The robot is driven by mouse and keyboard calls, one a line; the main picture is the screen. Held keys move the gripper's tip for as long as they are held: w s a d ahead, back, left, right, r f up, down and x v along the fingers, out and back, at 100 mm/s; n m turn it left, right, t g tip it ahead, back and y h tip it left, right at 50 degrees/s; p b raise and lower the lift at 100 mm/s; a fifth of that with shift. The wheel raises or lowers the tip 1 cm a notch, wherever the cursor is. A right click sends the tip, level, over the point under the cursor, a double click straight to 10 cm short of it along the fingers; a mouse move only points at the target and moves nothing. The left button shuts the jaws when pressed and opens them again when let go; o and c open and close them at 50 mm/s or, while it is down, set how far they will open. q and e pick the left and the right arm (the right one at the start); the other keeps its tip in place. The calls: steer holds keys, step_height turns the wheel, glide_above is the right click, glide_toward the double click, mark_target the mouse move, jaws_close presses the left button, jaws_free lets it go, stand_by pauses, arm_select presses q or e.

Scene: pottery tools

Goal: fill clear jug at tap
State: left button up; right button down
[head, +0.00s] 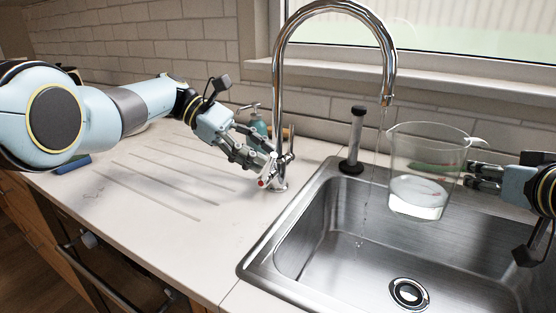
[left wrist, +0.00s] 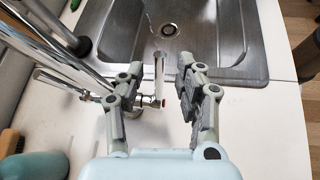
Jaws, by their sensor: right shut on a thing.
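The clear jug (head: 425,160) hangs upright above the sink with some water in its bottom. My right gripper (head: 470,175) is shut on its right side; the exact grip is partly hidden. The chrome tap (head: 279,90) arches over the sink, its spout just above and left of the jug's rim. A thin broken line of water falls from it, passing left of the jug into the basin. My left gripper (head: 262,160) is at the tap lever (head: 270,178). In the left wrist view its fingers (left wrist: 158,90) stand apart, with the lever (left wrist: 159,72) between them.
The steel sink (head: 262,262) has a drain (head: 408,293) at its bottom. A black-and-clear upright tool (head: 355,140) stands behind the sink. A teal bottle (head: 258,125) and a brush (left wrist: 10,143) are close to the tap. The ribbed counter (head: 140,210) at left is mostly clear.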

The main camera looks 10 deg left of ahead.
arm_select(q)
steer(key=v, duration=0.8)
steer(key=shift+a+r, duration=0.1)
steer(key=shift+r, duration=0.05)
